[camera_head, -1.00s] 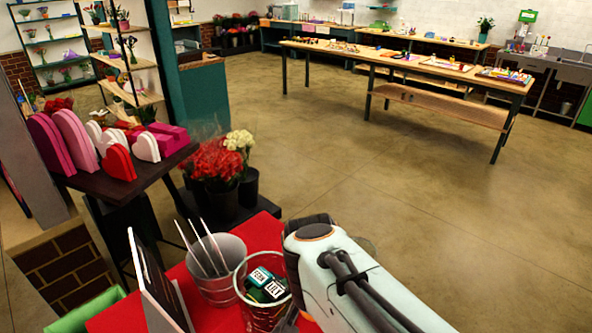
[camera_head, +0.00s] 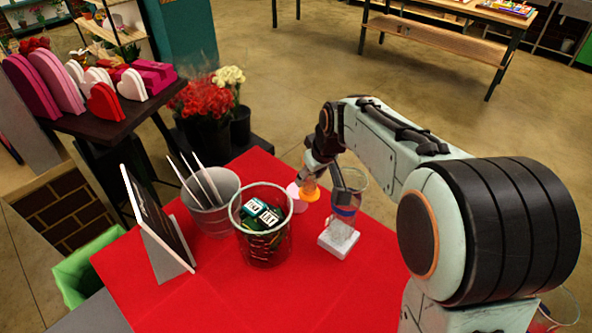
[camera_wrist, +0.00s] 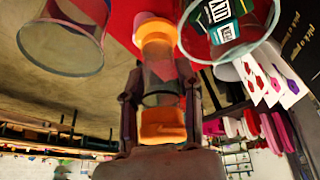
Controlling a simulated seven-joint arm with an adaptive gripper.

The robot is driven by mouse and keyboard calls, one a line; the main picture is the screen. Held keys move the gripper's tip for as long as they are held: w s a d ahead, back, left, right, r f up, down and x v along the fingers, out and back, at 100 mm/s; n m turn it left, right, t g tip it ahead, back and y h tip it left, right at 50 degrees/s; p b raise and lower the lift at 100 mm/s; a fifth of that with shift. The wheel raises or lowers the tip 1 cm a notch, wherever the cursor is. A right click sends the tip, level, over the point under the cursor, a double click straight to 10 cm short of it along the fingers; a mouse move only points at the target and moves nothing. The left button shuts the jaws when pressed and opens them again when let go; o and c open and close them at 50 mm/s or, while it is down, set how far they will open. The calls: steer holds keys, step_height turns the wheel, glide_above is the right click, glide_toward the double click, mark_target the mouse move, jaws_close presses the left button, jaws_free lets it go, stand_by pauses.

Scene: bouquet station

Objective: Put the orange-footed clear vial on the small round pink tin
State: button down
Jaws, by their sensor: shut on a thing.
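My gripper (camera_head: 318,172) is shut on the clear vial; its two dark fingers also show in the wrist view (camera_wrist: 161,100). The vial's orange foot (camera_head: 310,191) points down towards the table. In the wrist view the orange foot (camera_wrist: 155,36) is beyond the fingertips, and another orange part (camera_wrist: 163,126) is between the fingers. I cannot tell whether foot and tin touch.
A clear bin with dark labelled items (camera_head: 262,240) stands left of the tin, beside a grey bucket (camera_head: 212,212) with white sticks. The front of the red table (camera_head: 300,295) is clear.

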steer(key=w+f, duration=0.3)
steer(key=w, duration=0.1)
steer(key=w+a+f, duration=0.1)
steer(key=w+f, duration=0.3)
steer(key=w, duration=0.1)
steer(key=w+f, duration=0.3)
steer(key=w, duration=0.2)
steer(key=shift+a+f, duration=0.25)
steer(key=shift+f, duration=1.55)
steer(key=c, duration=0.7)
jaws_free()
steer(key=shift+f, duration=0.15)
steer(key=shift+c, duration=0.2)
